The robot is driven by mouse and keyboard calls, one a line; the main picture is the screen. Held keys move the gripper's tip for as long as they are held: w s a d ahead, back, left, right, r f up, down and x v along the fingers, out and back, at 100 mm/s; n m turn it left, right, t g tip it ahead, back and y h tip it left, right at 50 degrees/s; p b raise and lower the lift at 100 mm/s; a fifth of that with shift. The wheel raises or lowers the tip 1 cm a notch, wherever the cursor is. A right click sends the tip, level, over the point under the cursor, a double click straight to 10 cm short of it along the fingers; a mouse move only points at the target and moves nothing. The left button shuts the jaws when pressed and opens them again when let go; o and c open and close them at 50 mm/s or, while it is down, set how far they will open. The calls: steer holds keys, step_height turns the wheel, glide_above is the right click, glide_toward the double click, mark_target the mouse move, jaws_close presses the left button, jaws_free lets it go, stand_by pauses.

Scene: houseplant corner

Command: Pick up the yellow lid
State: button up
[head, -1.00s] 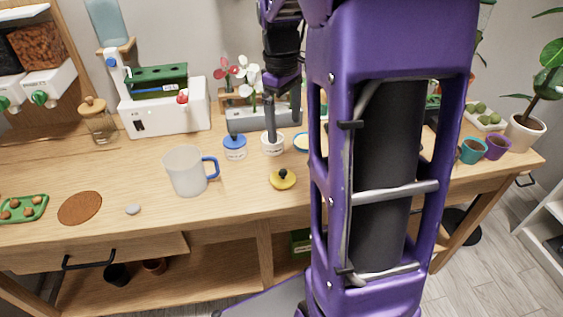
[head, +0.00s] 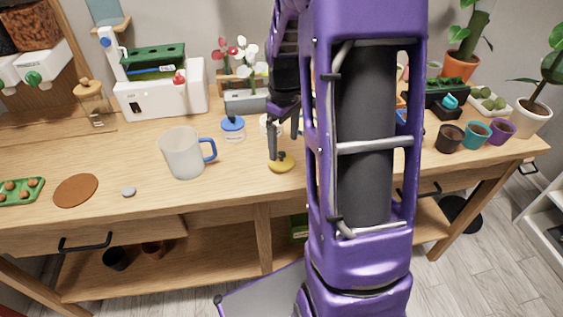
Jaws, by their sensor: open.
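The yellow lid (head: 283,164) lies flat on the wooden table near its front edge, right of the white mug. It is a round disc; its dark knob is mostly hidden behind my gripper's fingers. My gripper (head: 274,155) points down right at the lid, with its fingertips at or just above the lid's left side. Whether they touch it I cannot tell. The jaws are open and hold nothing.
A white mug with a blue handle (head: 184,152) stands left of the lid. A jar with a blue lid (head: 233,128) stands behind. A white pot (head: 264,122) is partly hidden behind my arm. The table front between mug and lid is clear.

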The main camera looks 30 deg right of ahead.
mark_target(281, 153)
steer(key=f, duration=0.5)
steer(key=shift+w+a+f+b, duration=0.1)
steer(key=shift+w+a+b, duration=0.05)
steer(key=shift+a+b, duration=0.2)
steer(key=shift+c, duration=0.2)
steer(key=c, duration=1)
steer(key=shift+c, duration=0.2)
